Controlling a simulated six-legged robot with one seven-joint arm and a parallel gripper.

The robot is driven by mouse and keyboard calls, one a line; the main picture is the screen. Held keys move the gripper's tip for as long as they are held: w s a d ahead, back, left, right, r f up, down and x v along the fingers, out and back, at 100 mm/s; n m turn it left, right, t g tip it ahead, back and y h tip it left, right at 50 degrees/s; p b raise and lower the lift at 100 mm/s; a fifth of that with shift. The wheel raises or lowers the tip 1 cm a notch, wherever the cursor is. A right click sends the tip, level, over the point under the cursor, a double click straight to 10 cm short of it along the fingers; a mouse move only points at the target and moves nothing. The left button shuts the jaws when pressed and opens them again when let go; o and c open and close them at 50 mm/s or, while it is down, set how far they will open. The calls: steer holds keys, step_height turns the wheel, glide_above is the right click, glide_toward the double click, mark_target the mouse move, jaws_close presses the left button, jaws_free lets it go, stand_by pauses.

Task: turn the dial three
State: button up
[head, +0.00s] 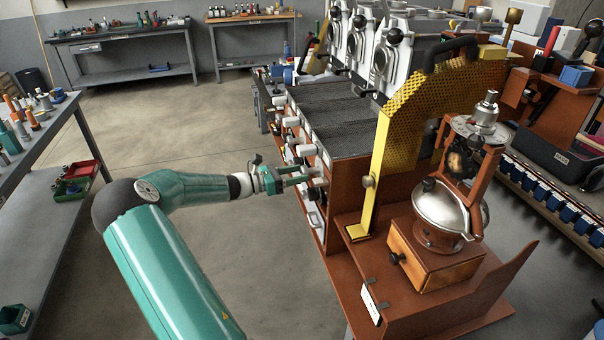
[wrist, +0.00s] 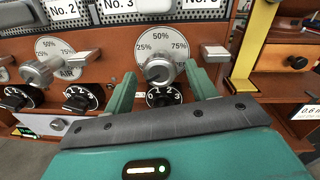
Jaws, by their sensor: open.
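In the wrist view, a silver knob (wrist: 160,70) on a round plate marked 25%, 50% and 75% is on the brown panel. Under it is a black dial (wrist: 164,97) numbered 0 to 3, its lower part hidden behind my gripper. A "No. 3" label (wrist: 118,4) is above and to the left. My gripper (wrist: 160,72) is open, with one finger on each side of the knob and the black dial. Whether the fingers touch either cannot be told.
Another silver knob (wrist: 40,72) and more black dials (wrist: 80,98) are to the left in the wrist view. A yellow perforated bracket (head: 378,170) and a coffee grinder (head: 440,215) stand right of my gripper. Open floor lies to the left.

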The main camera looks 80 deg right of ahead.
steer(key=v, duration=1.1)
steer(key=shift+w+a, duration=0.15)
steer(key=shift+a, duration=0.05)
steer(key=shift+a, duration=0.1)
steer(key=w+a+r+m+t+y, duration=0.2)
steer(key=w+a+t, duration=0.15)
steer(key=a, duration=0.65)
steer(key=w+a+r+m+t+y, duration=0.25)
steer(key=a+t, duration=0.25)
steer(key=a, duration=0.6)
steer(key=w+a+r+m+t+y, duration=0.25)
steer(key=a+t, duration=0.25)
steer(key=a, duration=0.5)
steer(key=s+a+r+t+y, duration=0.1)
steer(key=s+a+r+t, duration=0.1)
steer(key=a, duration=0.6)
steer(key=s+a+r+m+t+y, duration=0.1)
steer(key=s+a+r+t, duration=0.1)
steer(key=a, duration=0.6)
steer(key=s+a+r+t+y, duration=0.1)
steer(key=s+a+r+t, duration=0.1)
steer(key=a, duration=0.6)
steer(key=shift+r+m+t, duration=0.4)
steer(key=shift+r+t, duration=0.05)
steer(key=shift+t, duration=0.1)
